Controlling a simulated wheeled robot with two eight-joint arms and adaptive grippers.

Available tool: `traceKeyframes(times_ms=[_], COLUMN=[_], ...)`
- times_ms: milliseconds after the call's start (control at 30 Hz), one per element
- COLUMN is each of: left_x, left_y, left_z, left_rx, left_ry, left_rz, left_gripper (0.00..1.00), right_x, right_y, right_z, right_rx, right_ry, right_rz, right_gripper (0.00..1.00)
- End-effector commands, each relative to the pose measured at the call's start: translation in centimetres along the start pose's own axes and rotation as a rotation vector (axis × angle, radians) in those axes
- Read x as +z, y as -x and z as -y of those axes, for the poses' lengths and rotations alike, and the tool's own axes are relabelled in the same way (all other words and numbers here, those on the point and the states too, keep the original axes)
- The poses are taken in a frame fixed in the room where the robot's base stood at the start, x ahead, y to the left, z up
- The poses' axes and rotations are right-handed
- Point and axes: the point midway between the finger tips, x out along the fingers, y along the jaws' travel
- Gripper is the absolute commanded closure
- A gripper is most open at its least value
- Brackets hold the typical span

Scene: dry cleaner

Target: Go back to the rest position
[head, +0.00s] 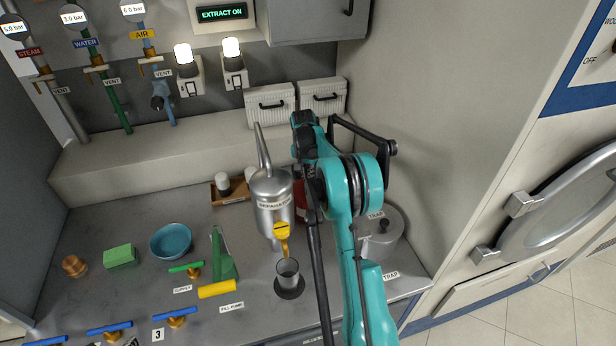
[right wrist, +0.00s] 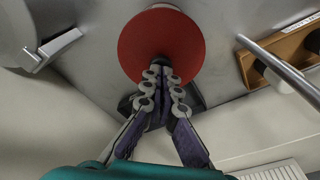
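My right arm, teal with black joints, reaches up the right half of the head view. Its gripper is hidden there behind the arm links. In the right wrist view the fingertips of my right gripper (right wrist: 163,70) are drawn close together in front of a round red thing (right wrist: 160,28). I cannot tell whether they touch it or hold a part of it. A small patch of a red container (head: 301,200) shows beside the arm in the head view. My left gripper is in neither view.
Close left of my arm stand a silver separator vessel (head: 272,190) and a dark cup (head: 288,274). A lidded metal pot (head: 382,240) is on the right. A green block (head: 121,257), blue bowl (head: 171,241) and valves lie left. A side wall (head: 450,120) bounds the counter's right.

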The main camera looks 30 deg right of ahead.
Motion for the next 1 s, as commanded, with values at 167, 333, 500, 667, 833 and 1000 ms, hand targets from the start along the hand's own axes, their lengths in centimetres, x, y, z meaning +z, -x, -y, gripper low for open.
traceKeyframes(times_ms=[167,333,500,667,833,1000], left_x=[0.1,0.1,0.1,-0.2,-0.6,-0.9], left_y=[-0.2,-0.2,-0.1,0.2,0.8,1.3], left_z=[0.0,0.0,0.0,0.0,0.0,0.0], left_rx=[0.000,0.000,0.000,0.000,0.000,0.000], left_ry=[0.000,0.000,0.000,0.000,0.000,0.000], left_rz=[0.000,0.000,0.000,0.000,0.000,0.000], left_gripper=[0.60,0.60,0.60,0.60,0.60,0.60], right_x=[0.0,0.1,0.1,0.0,-0.2,-0.3], right_y=[-0.3,-0.3,-0.3,0.4,1.5,2.6], right_z=[0.0,0.0,0.0,0.0,0.0,0.0], right_rx=[0.000,0.000,0.000,0.000,0.000,0.000], right_ry=[0.000,0.000,0.000,0.000,0.000,0.000], right_rz=[0.000,0.000,0.000,0.000,0.000,0.000], right_gripper=[1.00,1.00,1.00,1.00,1.00,1.00])
